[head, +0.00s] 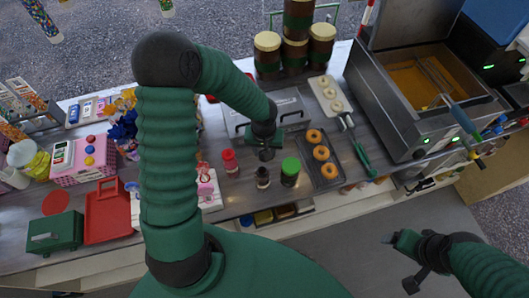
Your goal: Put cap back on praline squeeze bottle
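A small dark bottle (262,178) stands on the grey counter, probably the praline squeeze bottle; I cannot make out its top clearly. A bottle with a red top (230,162) stands to its left, and a dark jar with a green lid (290,171) to its right. My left gripper (266,153) points down just behind the dark bottle. Its fingers are too small and dark to tell whether they are open or hold anything. I cannot pick out a loose cap. My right gripper (402,262) is open and empty, off the counter at the lower right.
A dark tray with doughnuts (320,153) lies right of the jar, with a green-handled tool (358,150) beside it. A fryer (420,85) stands at the right. Stacked brown tubs (295,45) stand behind. A red tray (106,212) and green box (55,233) are at left.

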